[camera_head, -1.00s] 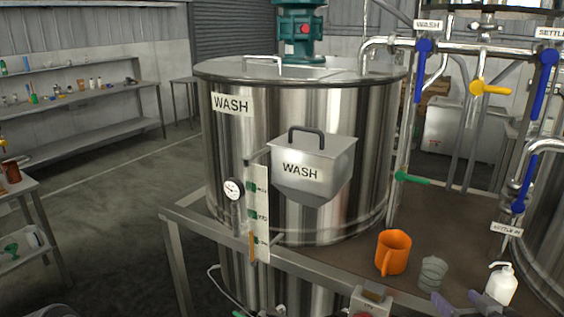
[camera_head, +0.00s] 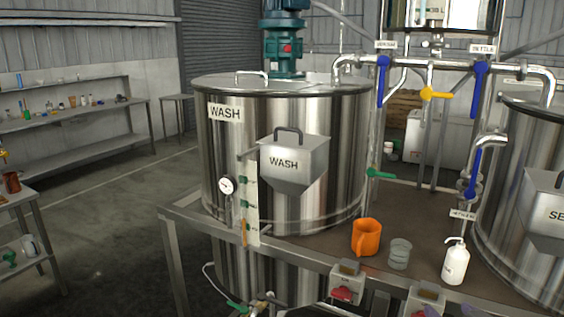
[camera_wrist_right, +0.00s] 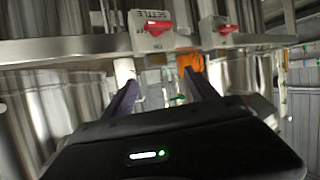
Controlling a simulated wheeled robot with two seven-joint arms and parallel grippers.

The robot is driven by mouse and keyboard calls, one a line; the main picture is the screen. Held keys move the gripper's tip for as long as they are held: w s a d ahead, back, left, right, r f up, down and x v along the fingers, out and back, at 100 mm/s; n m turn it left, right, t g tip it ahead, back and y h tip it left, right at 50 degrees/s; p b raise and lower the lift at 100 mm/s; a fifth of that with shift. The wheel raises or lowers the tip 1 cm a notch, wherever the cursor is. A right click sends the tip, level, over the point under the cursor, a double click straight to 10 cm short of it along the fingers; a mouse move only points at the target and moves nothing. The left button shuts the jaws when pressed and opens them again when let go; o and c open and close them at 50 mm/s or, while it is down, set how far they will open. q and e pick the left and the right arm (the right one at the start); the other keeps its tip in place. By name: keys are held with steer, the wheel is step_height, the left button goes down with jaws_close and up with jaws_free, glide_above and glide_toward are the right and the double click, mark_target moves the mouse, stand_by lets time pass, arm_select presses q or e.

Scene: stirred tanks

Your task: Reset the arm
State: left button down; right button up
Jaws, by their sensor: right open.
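My right gripper (camera_wrist_right: 162,80) is open in the right wrist view, its two dark fingers apart with nothing held between them. My left gripper is not in view.
A bench (camera_head: 410,205) carries the steel WASH tank (camera_head: 345,140), an orange jug (camera_head: 366,238), a clear beaker (camera_head: 400,254) and a white pump bottle (camera_head: 455,262). Red switch boxes (camera_head: 347,284) line its front edge. Another tank (camera_head: 505,190) stands right. Floor at left (camera_head: 110,220) is clear.

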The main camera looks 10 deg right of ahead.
steer(key=a+f+m+g+y, duration=0.1)
steer(key=a+f+g, duration=0.1)
steer(key=a+f, duration=0.45)
steer(key=a+f+m+g+y, duration=0.15)
steer(key=a+f, duration=0.25)
steer(key=f, duration=0.6)
steer(key=a+f+g+y, duration=0.1)
steer(key=a+f+g, duration=0.1)
steer(key=a+f, duration=0.5)
steer(key=s+a+f+n+g+y, duration=0.2)
steer(key=s+a+f+g, duration=0.5)
steer(key=s+a+f, duration=1)
steer(key=shift+s+a+y, duration=0.4)
steer(key=shift+s+y, duration=0.05)
steer(key=shift+s, duration=0.1)
steer(key=shift+g, duration=0.25)
